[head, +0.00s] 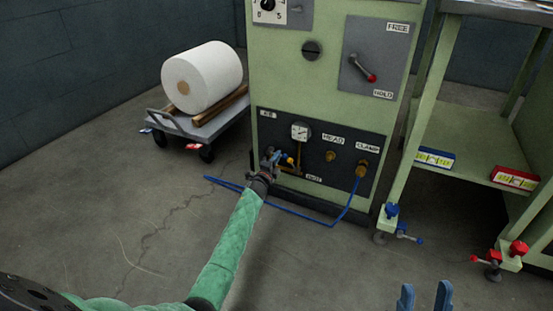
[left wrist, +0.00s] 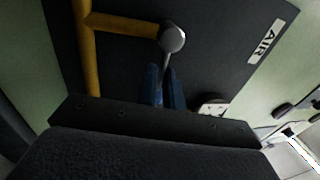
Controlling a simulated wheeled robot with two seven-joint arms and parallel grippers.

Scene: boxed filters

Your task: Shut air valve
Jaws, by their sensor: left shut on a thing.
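The air valve shows in the left wrist view as a round grey hub (left wrist: 172,38) on a yellow pipe (left wrist: 125,25), with a thin grey lever (left wrist: 167,72) running down from it. My left gripper (left wrist: 163,88) is shut on the lever, its blue fingers on either side of it. In the head view my left gripper (head: 281,158) is at the left of the machine's dark lower panel, below the AIR label (head: 268,114), and mostly hides the valve. My right gripper (head: 424,298) is open and empty at the bottom edge.
The panel also holds a gauge (head: 300,131) and brass fittings (head: 330,155). A blue hose (head: 300,213) loops over the floor. A cart (head: 207,128) with a white roll stands left. A green shelf (head: 470,148) with boxed filters stands right.

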